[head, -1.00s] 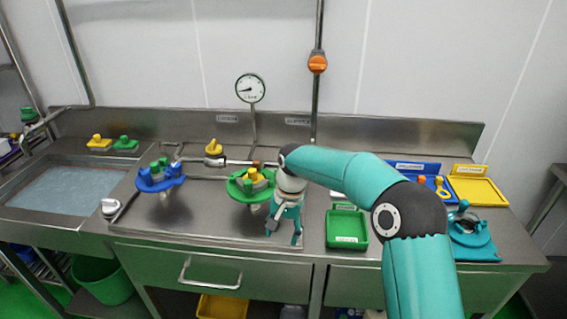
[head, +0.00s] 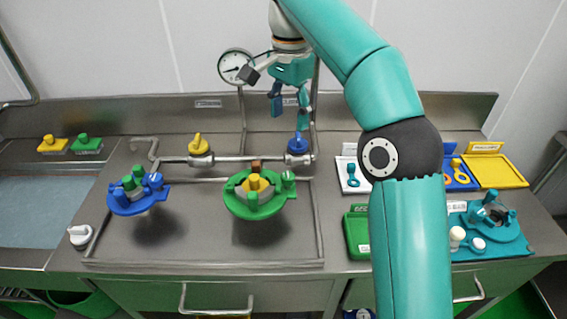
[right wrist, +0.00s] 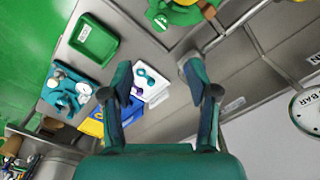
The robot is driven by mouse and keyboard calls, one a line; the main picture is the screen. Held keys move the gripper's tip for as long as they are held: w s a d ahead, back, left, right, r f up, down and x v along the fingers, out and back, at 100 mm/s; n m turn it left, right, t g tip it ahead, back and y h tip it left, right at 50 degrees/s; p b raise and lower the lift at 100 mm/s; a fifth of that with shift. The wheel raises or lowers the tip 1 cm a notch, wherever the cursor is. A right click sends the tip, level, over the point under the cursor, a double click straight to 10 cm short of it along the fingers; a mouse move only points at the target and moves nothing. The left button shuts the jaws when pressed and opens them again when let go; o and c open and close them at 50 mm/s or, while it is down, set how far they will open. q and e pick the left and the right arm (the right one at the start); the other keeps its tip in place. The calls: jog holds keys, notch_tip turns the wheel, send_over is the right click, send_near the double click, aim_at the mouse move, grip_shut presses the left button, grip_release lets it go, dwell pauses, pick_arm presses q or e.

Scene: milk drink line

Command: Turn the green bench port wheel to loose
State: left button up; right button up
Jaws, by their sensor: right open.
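The green bench port wheel (head: 238,207) stands over the steel bench at the middle of the head view, with yellow and green knobs on top. Part of the green wheel also shows at the top edge of the right wrist view (right wrist: 178,13). My right gripper (head: 289,113) is raised above and behind the wheel, near the pressure gauge. Its fingers are apart with nothing between them, also in the right wrist view (right wrist: 158,80). It does not touch the wheel. The wheel's turn mark is too small to read. My left gripper is not in view.
A blue wheel (head: 124,207) stands to the left. A pipe with a yellow valve (head: 199,145) and a blue valve (head: 298,144) runs behind. The gauge (head: 234,67) is beside my right gripper. A green tray (head: 357,237) and a yellow tray (head: 497,172) lie right.

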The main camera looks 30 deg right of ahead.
aim_at(289, 175)
notch_tip(289, 175, down, 16)
jog(key=b, duration=0.5)
jog(key=shift+r, duration=0.25)
jog(key=shift+w+f, duration=0.1)
jog(key=shift+f, duration=0.45)
jog(key=shift+d, duration=0.1)
grip_shut()
